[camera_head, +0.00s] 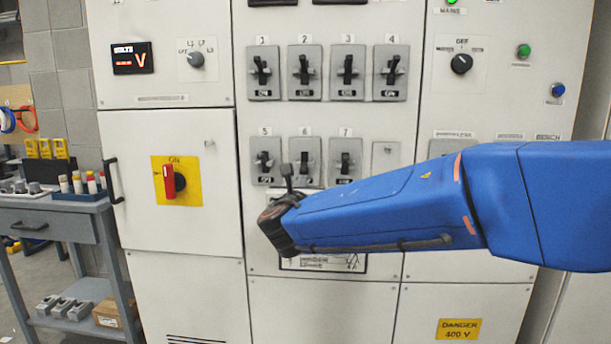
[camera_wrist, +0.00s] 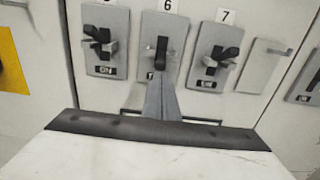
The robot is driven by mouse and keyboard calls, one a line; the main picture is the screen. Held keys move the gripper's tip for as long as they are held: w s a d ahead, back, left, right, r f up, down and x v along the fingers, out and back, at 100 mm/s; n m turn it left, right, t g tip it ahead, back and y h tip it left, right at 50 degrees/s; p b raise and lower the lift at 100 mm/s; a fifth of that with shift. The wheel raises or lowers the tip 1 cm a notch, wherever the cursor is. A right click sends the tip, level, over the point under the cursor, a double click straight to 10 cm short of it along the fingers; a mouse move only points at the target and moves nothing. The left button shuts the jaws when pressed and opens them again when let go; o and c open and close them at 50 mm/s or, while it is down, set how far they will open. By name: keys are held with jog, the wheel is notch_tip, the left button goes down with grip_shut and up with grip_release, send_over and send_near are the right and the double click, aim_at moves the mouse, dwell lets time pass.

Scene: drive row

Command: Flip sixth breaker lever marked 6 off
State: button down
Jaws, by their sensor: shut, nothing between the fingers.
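The breaker marked 6 (camera_wrist: 149,59) is a grey plate with a black lever (camera_wrist: 161,45), in the upper middle of the wrist view. In the head view its plate (camera_head: 312,176) is partly hidden by my gripper. My gripper (camera_head: 287,171) is shut and empty, with its narrow fingers pointing at the panel. The fingers partly cover the lower label on this breaker.
Breaker 5 (camera_head: 266,178) is at the left and breaker 7 (camera_head: 345,178) at the right, both close by, their lower labels reading ON. A blank plate (camera_head: 385,160) is farther right. A row of breakers 1 to 4 (camera_head: 348,90) is above. A red rotary switch (camera_head: 172,182) is at the left.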

jog(key=s, duration=1)
jog(key=shift+a+r, duration=0.15)
jog(key=shift+a, duration=0.05)
